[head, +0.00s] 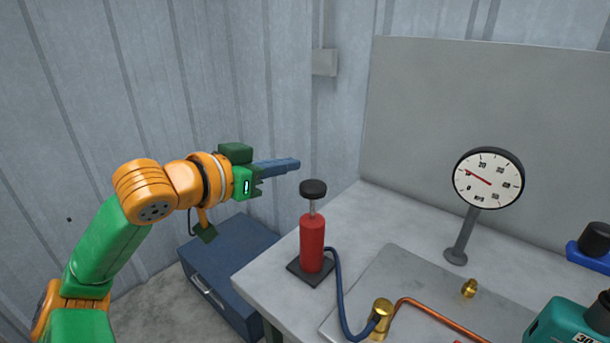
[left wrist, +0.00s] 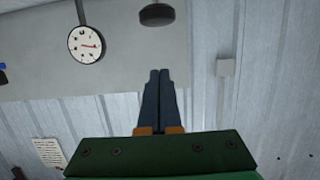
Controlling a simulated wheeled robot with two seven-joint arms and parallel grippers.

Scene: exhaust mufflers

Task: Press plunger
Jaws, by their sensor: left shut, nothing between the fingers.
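The plunger is a black round knob (head: 313,188) on a thin metal rod, raised above a red pump cylinder (head: 312,243). The pump stands upright on a dark base plate at the table's left part. My left gripper (head: 297,164) is shut and empty, its blue-grey fingers pointing right. In the head view its tips appear just above and left of the knob; I cannot tell that they touch it. In the left wrist view the closed fingers (left wrist: 158,75) point toward the knob (left wrist: 158,15), with a gap between them. My right gripper is not in view.
A blue hose (head: 338,290) runs from the pump to a brass fitting (head: 380,310). A dial gauge (head: 488,178) stands on the grey table (head: 380,220). A copper pipe (head: 440,316) and a teal device (head: 565,322) lie at the front right. A blue cabinet (head: 230,265) stands left of the table.

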